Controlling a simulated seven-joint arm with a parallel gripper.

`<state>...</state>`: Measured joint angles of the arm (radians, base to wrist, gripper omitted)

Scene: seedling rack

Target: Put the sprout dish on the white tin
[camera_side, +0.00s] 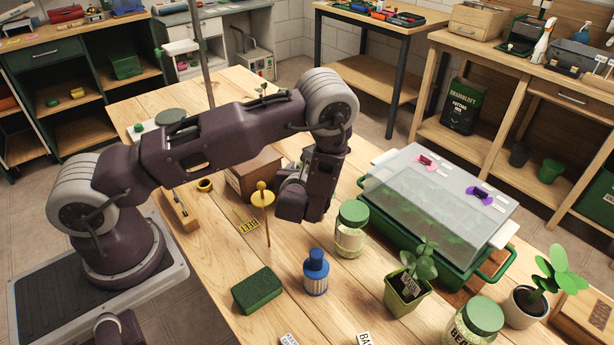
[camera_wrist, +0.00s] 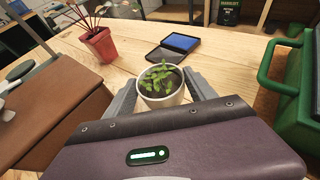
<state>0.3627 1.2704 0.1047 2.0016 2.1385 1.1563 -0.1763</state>
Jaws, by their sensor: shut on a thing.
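The sprout dish (camera_wrist: 162,98) is a small white round pot with dark soil and green leaves in the wrist view. My gripper (camera_wrist: 162,86) is shut on it, with one grey finger on each side. I cannot tell whether the dish touches the table or is held above it. In the side view my own wrist and arm hide the dish and the fingertips. I cannot make out the white tin in either view.
A brown box (camera_wrist: 42,98), a red pot with sticks (camera_wrist: 98,42) and a black case with a blue pad (camera_wrist: 172,47) surround the dish. The green propagator (camera_side: 437,203) stands right. A glass jar (camera_side: 350,235) and blue bottle (camera_side: 316,275) stand nearer the front.

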